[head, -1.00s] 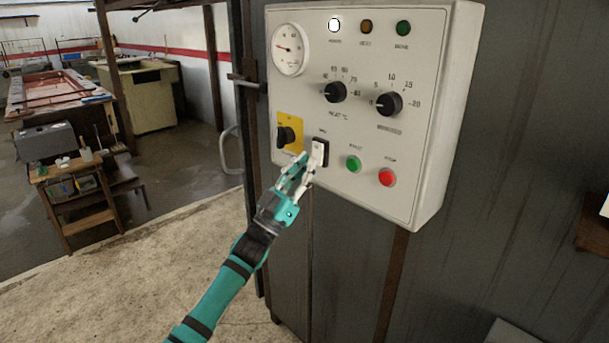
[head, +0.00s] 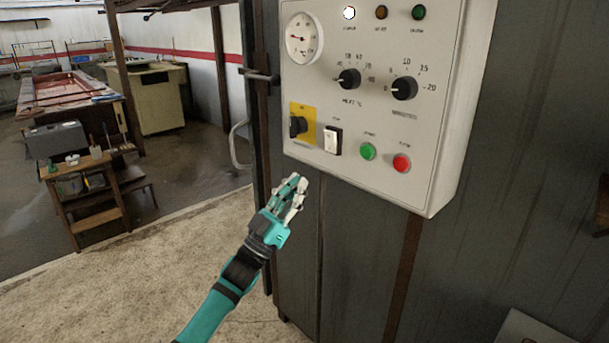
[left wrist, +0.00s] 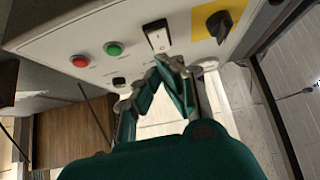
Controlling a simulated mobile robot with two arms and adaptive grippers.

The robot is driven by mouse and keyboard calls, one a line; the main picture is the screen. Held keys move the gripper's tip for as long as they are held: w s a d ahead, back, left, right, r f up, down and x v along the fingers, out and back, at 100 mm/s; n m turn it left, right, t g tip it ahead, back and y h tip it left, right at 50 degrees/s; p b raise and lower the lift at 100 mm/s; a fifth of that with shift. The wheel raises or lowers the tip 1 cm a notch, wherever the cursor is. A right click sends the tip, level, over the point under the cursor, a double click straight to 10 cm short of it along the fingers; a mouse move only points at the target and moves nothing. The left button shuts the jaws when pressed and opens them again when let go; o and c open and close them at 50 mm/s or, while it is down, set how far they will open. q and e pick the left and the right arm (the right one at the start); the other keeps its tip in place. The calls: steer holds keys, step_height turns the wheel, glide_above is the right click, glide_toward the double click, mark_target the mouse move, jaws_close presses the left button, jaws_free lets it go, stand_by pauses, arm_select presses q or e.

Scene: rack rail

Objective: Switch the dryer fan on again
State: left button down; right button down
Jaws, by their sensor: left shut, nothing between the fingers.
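The control panel (head: 443,142) is a white box on a dark metal cabinet. Its fan switch is a white rocker in a black frame (head: 332,139), low on the panel between the black rotary knob on a yellow plate (head: 298,125) and the green button (head: 368,151). The rocker also shows in the left wrist view (left wrist: 157,37). My left gripper (head: 297,181) is shut and empty, just below the panel's lower edge and apart from the rocker. In the left wrist view its fingertips (left wrist: 166,65) are below the rocker. My right gripper is not in view.
A red button (head: 401,163), two black dials (head: 404,88), a round gauge (head: 302,38) and three lamps are on the panel; the white lamp (head: 349,13) looks lit. A wooden stand (head: 97,209) is at left. Concrete floor is free in front.

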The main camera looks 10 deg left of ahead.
arm_select(q)
steer(key=s+a+f+n+g+y, duration=0.2)
steer(key=f+y, duration=0.2)
steer(key=f, duration=1)
steer(key=s+a+f+n+g+y, duration=0.2)
steer(key=f+y, duration=0.2)
steer(key=f, duration=0.9)
steer(key=s+a+f+n+g+y, duration=0.1)
steer(key=s+a+f+n+y, duration=0.15)
steer(key=f, duration=1.15)
steer(key=s+f+g+y, duration=0.1)
steer(key=s+f+g, duration=0.2)
steer(key=s+f, duration=0.55)
steer(key=s+f+g+y, duration=0.25)
steer(key=s+f, duration=0.35)
steer(key=f, duration=0.6)
steer(key=s+f+g, duration=0.3)
steer(key=s+f, duration=0.2)
steer(key=s, duration=0.7)
steer(key=s+f+m+g, duration=0.1)
steer(key=s+f+g, duration=0.3)
steer(key=s, duration=0.9)
steer(key=s+f+m+g, duration=0.1)
steer(key=s+f+g, duration=0.2)
steer(key=s, duration=1)
step_height(320, 180, down, 4)
steer(key=shift+a+r+y+b, duration=0.1)
steer(key=shift+a+y+b, duration=0.2)
steer(key=shift+y+b, duration=0.1)
